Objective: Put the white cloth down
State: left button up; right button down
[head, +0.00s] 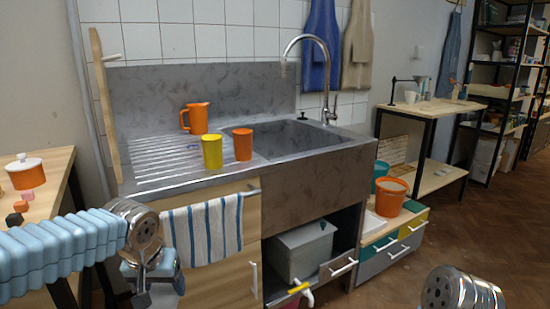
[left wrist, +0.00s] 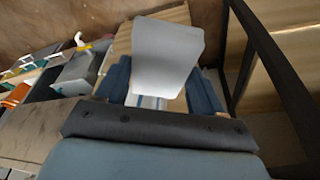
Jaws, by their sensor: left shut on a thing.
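My left gripper (head: 152,272) hangs low in front of the sink cabinet, to the right of the wooden table at the left. In the left wrist view its two blue fingers (left wrist: 162,88) are shut on the white cloth (left wrist: 167,50), a pale, flat piece reaching out past the fingertips. In the head view I cannot make out the cloth at the gripper. Of my right arm only a metal joint shows at the bottom right; its gripper is out of view.
A striped towel (head: 202,230) hangs on the cabinet front. On the sink's drainboard (head: 150,178) stand an orange jug (head: 195,117), a yellow cup (head: 212,152) and an orange cup (head: 243,145). The wooden table (head: 52,172) holds a lidded orange pot (head: 26,172). Floor (head: 480,225) at right is clear.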

pick_arm(q)
jog(key=w+d+f, duration=0.1)
jog(key=d+f, duration=0.2)
jog(key=f, duration=1.6)
jog(key=shift+w+d+m, duration=0.15)
jog(key=shift+w+m, duration=0.25)
